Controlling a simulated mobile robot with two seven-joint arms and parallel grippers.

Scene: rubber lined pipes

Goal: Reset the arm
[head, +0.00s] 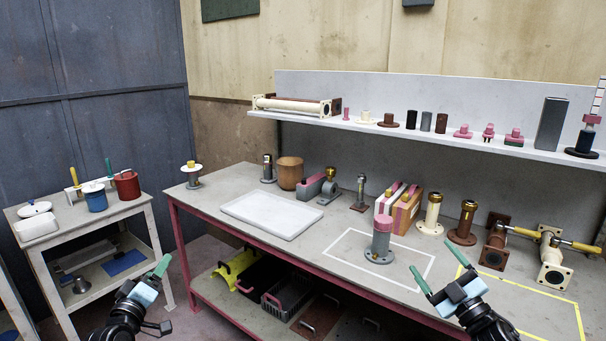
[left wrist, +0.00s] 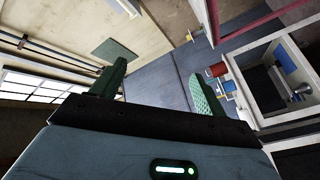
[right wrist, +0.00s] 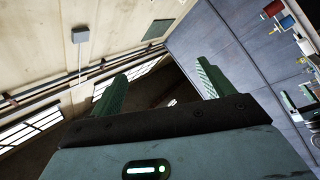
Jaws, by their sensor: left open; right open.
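My left gripper (head: 155,273) is in front of the workbench, between it and the small side table, in the head view. Its two green fingers are apart with nothing between them in the left wrist view (left wrist: 160,88). My right gripper (head: 440,281) is near the front edge of the workbench, close to the white taped rectangle. Its fingers are apart and empty in the right wrist view (right wrist: 160,88). A grey flanged pipe with a pink top (head: 380,240) stands upright inside the white taped rectangle, left of my right gripper and apart from it.
The workbench (head: 215,205) carries a white tray (head: 271,214) and several pipes and fittings. A yellow taped area (head: 540,315) lies at the right. A shelf (head: 450,137) above holds more parts. The side table (head: 140,203) at left holds pots. Floor between the tables is clear.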

